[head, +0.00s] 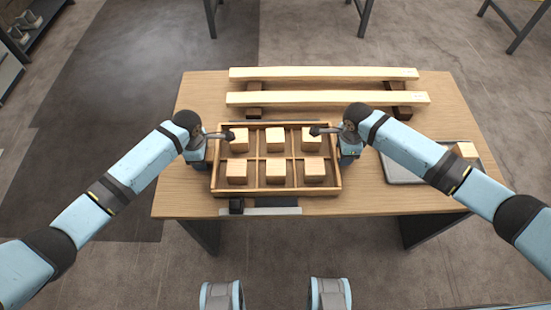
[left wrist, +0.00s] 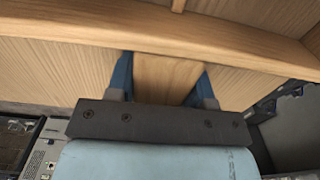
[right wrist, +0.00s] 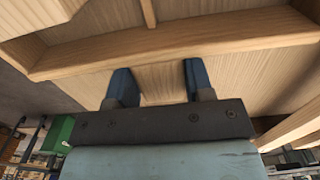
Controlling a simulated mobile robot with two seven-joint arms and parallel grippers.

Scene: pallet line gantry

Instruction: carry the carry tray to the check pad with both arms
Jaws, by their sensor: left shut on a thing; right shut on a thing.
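The carry tray (head: 278,192) is a light wooden, open box with dividers, near the front middle of the table. Each compartment I see holds a pale wooden block (head: 314,167). My left gripper (head: 209,154) is at the tray's left side; in the left wrist view its fingers (left wrist: 163,80) are shut on a wooden piece of the tray. My right gripper (head: 343,154) is at the right side, its fingers (right wrist: 159,83) likewise shut on the tray. I cannot tell whether the tray touches the table. No check pad is clearly identifiable.
The wooden table (head: 190,195) has two long pale beams (head: 330,98) on dark supports behind the tray. A grey shallow tray (head: 402,176) with a wooden block (head: 465,150) is at right, partly behind my right arm. A dark flat strip (head: 275,202) lies at the front edge.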

